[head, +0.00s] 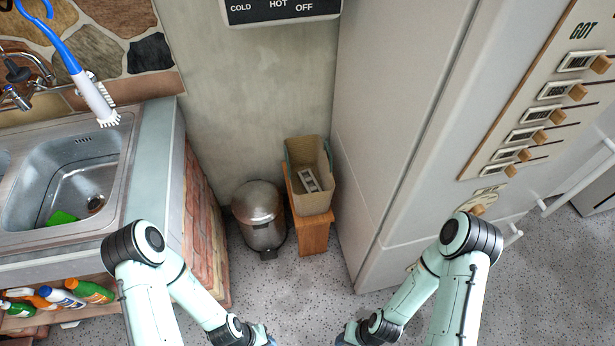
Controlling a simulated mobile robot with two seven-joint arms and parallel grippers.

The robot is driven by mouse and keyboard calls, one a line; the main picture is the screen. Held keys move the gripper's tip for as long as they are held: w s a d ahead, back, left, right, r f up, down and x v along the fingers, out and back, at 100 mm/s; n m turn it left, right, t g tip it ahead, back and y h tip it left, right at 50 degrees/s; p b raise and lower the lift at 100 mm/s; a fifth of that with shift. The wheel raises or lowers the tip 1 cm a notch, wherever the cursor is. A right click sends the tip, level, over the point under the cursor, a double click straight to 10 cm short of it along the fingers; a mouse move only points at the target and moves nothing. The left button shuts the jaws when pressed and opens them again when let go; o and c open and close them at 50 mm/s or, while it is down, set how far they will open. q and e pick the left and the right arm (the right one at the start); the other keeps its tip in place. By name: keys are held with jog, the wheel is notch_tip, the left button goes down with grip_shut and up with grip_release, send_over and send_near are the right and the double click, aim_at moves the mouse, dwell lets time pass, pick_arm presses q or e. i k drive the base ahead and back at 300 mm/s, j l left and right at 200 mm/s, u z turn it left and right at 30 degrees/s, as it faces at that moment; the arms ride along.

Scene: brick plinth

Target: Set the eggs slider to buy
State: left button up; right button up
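A beige slider board (550,75) is fixed to the front of the white fridge at the right. The word "GOT" stands at its top. Several wooden slider knobs (600,64) sit in a row of slots, each beside a small framed label (580,61). The labels are too small to read, so I cannot tell which one is eggs. The visible knobs sit near their labels; the board's far right side is cut off by the frame.
The white fridge (400,110) fills the right centre, with handles low on its front. A metal bin (260,215) and a wooden stool (313,232) bearing a box (310,165) stand left of it. A sink (70,190) is at the left. Speckled floor (300,300) lies between.

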aim_at(573, 88)
jog(key=z, duration=1.6)
